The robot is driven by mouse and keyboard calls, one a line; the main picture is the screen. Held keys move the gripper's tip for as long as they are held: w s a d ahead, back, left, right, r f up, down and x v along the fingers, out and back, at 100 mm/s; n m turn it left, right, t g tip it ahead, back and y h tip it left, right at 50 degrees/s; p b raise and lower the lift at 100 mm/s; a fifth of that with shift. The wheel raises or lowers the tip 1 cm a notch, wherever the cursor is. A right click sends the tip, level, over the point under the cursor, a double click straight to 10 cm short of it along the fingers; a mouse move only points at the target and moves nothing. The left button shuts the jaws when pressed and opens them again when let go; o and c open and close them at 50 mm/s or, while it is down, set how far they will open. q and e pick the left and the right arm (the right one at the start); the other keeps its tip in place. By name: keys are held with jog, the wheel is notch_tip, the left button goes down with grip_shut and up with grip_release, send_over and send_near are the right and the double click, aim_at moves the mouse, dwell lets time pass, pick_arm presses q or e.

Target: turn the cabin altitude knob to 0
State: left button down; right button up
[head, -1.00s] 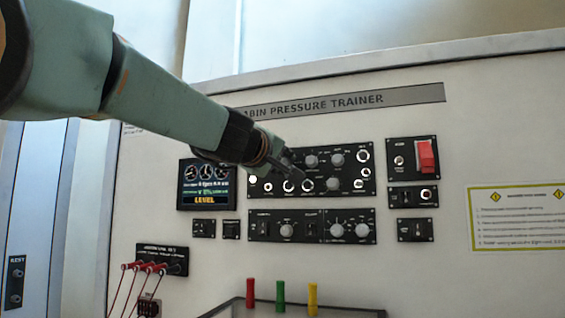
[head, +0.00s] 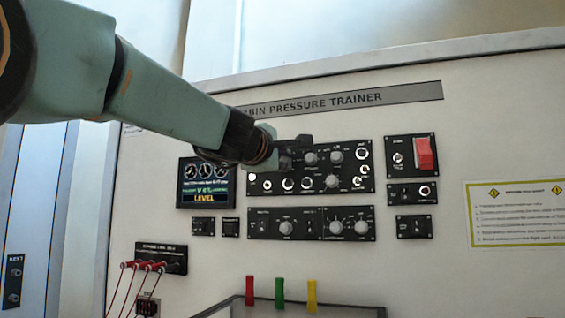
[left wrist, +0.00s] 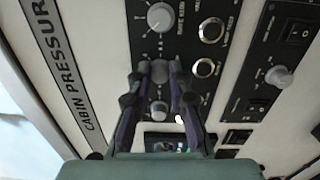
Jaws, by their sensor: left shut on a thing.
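The black upper control panel (head: 350,187) carries several grey knobs and round buttons. My left gripper (head: 299,150) is in front of its upper left part in the head view. In the left wrist view, the left gripper (left wrist: 160,72) has its two dark fingers on either side of a grey knob (left wrist: 160,70), shut on it. This is the middle knob of that row, between another knob (left wrist: 160,17) and a smaller one (left wrist: 158,110). The labels are too small to read, so I cannot tell which knob is cabin altitude or its setting. My right gripper is not in view.
A lit display (head: 206,182) reading LEVEL is left of the panel. A lower knob panel (head: 310,225) is below. A red guarded switch (head: 424,153) is at the right. Red, green and yellow levers (head: 279,292) stand below.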

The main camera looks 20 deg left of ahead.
pick_arm(q)
jog(key=shift+f+n, duration=0.3)
jog(key=shift+n, duration=0.6)
jog(key=c, duration=1.7)
grip_release()
jog(key=o, duration=0.5)
jog(key=shift+s+r, duration=0.2)
jog(key=shift+r, duration=0.05)
jog(key=shift+w, duration=0.15)
